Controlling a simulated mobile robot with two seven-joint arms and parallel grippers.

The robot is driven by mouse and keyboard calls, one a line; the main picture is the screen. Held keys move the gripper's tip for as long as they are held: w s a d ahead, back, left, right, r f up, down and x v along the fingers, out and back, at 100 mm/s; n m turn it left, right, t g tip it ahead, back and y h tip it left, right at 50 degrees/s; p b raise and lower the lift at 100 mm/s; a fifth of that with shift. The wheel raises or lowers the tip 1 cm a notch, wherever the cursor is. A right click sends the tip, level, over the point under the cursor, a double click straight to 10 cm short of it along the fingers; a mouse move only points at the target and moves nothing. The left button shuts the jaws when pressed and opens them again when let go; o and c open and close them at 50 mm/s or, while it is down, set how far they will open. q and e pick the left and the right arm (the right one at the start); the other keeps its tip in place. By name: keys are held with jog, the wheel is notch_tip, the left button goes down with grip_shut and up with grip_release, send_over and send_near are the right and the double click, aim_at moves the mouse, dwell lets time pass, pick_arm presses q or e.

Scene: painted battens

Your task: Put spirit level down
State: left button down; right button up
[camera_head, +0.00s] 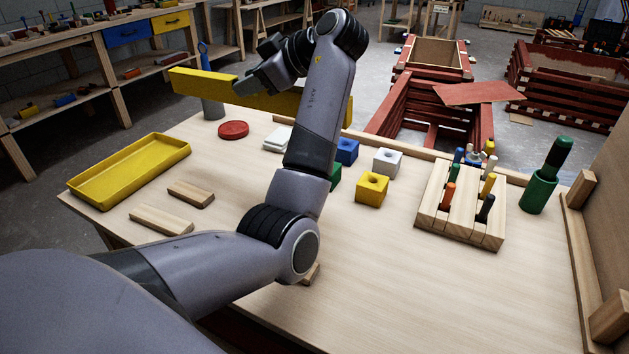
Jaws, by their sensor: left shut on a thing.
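The spirit level (204,86) is a long yellow bar. My left gripper (250,86) is shut on it near its middle and holds it above the back left part of the workbench (400,290). The bar runs from the upper left down to the right, and my left arm hides part of its right half. Its left end reaches past the bench's back edge in the picture. My right gripper is not in view.
A yellow tray (130,170), wooden pieces (190,194), a red disc (233,130), coloured blocks (372,190), a peg rack (461,205) and a green cup (538,192) stand on the bench. The front right of the bench is clear.

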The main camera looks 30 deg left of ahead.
pick_arm(q)
notch_tip(320, 180, down, 16)
jog(key=shift+r+b, duration=0.1)
jog(key=shift+b, duration=0.45)
notch_tip(320, 180, down, 4)
jog(key=c, duration=0.8)
grip_release()
jog(key=shift+o, duration=0.2)
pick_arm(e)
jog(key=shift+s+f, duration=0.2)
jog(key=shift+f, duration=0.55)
pick_arm(q)
jog(key=shift+d, duration=0.1)
jog(key=v, duration=1.1)
jog(key=shift+d+r+b, duration=0.3)
jog(key=shift+d, duration=0.05)
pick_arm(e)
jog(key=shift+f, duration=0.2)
